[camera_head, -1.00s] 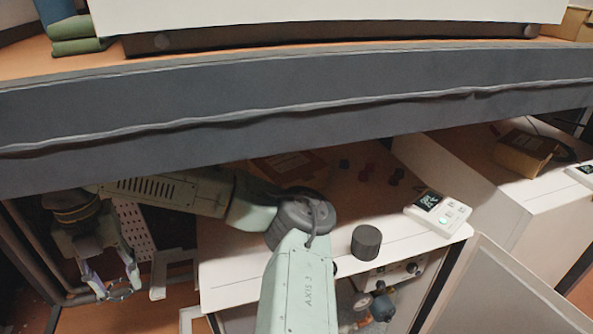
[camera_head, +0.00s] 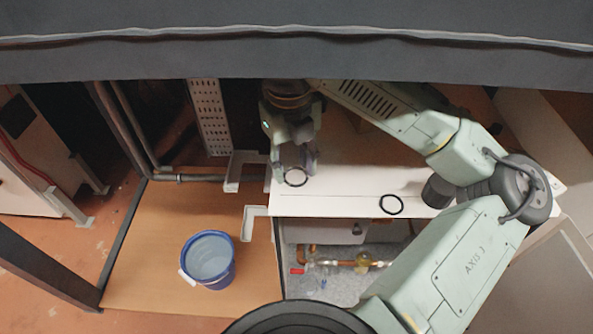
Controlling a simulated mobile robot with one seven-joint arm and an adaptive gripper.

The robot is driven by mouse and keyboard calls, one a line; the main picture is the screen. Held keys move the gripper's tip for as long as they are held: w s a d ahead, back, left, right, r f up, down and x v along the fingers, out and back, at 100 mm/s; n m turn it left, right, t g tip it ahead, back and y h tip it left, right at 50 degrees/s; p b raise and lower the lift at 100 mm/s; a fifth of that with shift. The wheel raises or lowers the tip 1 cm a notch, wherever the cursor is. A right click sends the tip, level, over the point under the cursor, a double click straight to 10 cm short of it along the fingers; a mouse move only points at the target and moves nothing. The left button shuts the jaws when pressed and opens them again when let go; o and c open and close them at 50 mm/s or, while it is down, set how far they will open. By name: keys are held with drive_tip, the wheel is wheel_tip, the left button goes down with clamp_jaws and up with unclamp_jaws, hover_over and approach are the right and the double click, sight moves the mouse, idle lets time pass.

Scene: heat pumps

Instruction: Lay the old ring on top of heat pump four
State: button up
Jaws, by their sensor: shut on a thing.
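My gripper (camera_head: 294,163) points down over the front left part of a white-topped heat pump (camera_head: 330,207). It is shut on a thin dark ring (camera_head: 296,184), which hangs at its fingertips. Whether this ring touches the white top or is just above it, I cannot tell. A second black ring (camera_head: 391,205) lies flat on the same top near its front edge, to the right of my gripper. No number shows on the heat pump, and no mark tells the old ring from the other.
A dark cylinder (camera_head: 438,190) stands on the top at the right, partly behind my arm. A blue bucket (camera_head: 209,258) of liquid stands on the wooden floor panel (camera_head: 145,255). White brackets (camera_head: 246,170) and grey pipes are left of the heat pump. A dark beam (camera_head: 290,55) crosses above.

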sight(296, 178)
drive_tip(key=shift+d, duration=0.3)
drive_tip(key=shift+f, duration=1.8)
drive_tip(key=shift+f, duration=0.2)
drive_tip(key=o, duration=0.7)
